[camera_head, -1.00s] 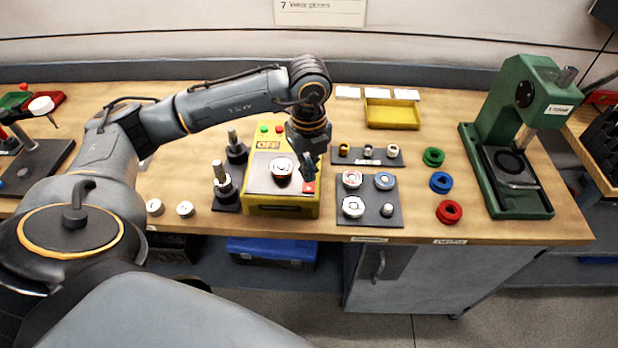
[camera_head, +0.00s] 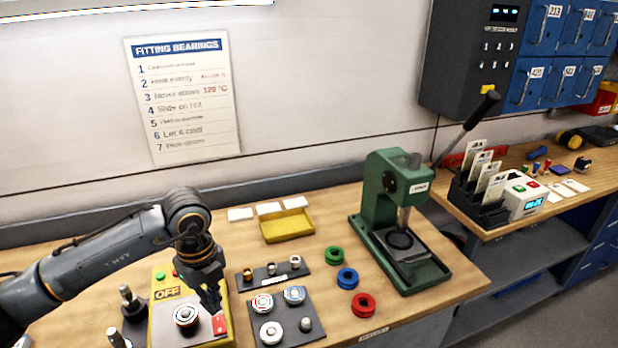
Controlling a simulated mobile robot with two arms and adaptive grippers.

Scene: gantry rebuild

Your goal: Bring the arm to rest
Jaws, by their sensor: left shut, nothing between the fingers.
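My left arm (camera_head: 95,262) comes in from the left, raised over the bench. My left gripper (camera_head: 213,306) points down with its fingers shut and nothing between them. It is in front of the yellow heater box (camera_head: 163,322), close to the red button (camera_head: 219,324); I cannot tell whether it touches. A bearing ring (camera_head: 186,315) sits on top of the heater beside the gripper. The heater's OFF sign (camera_head: 167,293) shows. My right gripper is not in view.
A dark mat (camera_head: 262,328) with several bearings lies right of the gripper. Green (camera_head: 334,255), blue (camera_head: 347,278) and red (camera_head: 363,305) rings lie beyond it. A green press (camera_head: 385,215) stands at the right, a yellow tray (camera_head: 287,226) behind. Bare bench shows between.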

